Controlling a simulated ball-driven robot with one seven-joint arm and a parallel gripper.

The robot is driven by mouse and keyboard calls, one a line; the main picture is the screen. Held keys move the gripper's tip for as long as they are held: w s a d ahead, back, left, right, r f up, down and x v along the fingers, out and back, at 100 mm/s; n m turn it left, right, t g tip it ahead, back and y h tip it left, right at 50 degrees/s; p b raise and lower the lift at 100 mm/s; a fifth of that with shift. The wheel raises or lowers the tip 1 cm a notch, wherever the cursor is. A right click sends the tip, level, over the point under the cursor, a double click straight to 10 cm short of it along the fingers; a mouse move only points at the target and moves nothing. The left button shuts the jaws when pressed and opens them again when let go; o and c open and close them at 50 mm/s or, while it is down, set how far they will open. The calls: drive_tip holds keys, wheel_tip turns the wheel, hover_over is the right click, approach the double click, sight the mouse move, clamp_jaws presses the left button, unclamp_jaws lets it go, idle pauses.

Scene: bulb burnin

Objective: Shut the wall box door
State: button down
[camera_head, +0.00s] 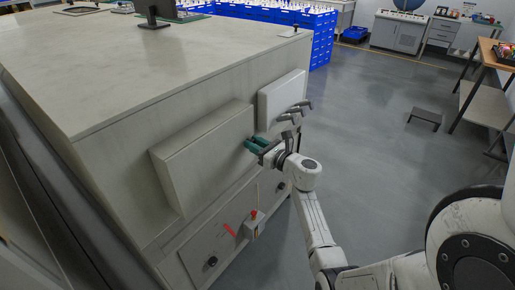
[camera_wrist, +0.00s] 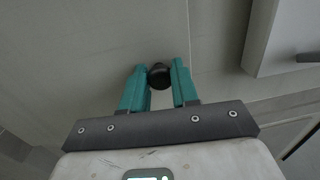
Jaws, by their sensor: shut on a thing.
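The beige wall box (camera_head: 200,155) sticks out from the side of the large pale cabinet. Its broad front looks flat, and I cannot tell whether its door is fully shut or slightly ajar. My gripper (camera_head: 256,145) is at the right end of this box. In the wrist view its teal fingers (camera_wrist: 160,82) are closed around a small round black knob (camera_wrist: 159,73) in front of a pale panel (camera_wrist: 100,40). A panel edge runs just right of the knob. In the head view the knob is hidden by the fingers.
A white box (camera_head: 282,99) with grey handles (camera_head: 296,112) sits right of my gripper. Below are a red lever (camera_head: 230,229) and a red-topped switch (camera_head: 253,222). The grey floor (camera_head: 365,120) to the right is mostly clear, with a low step (camera_head: 425,117) farther off.

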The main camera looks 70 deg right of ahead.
drive_tip(key=c, duration=0.9)
unclamp_jaws()
drive_tip(key=shift+w+d, duration=0.15)
drive_tip(key=shift+d, duration=0.05)
drive_tip(key=shift+a, duration=0.1)
drive_tip(key=b+v, duration=0.1)
drive_tip(key=v, duration=1)
drive_tip(key=shift+r, duration=0.1)
drive_tip(key=shift+w, duration=0.1)
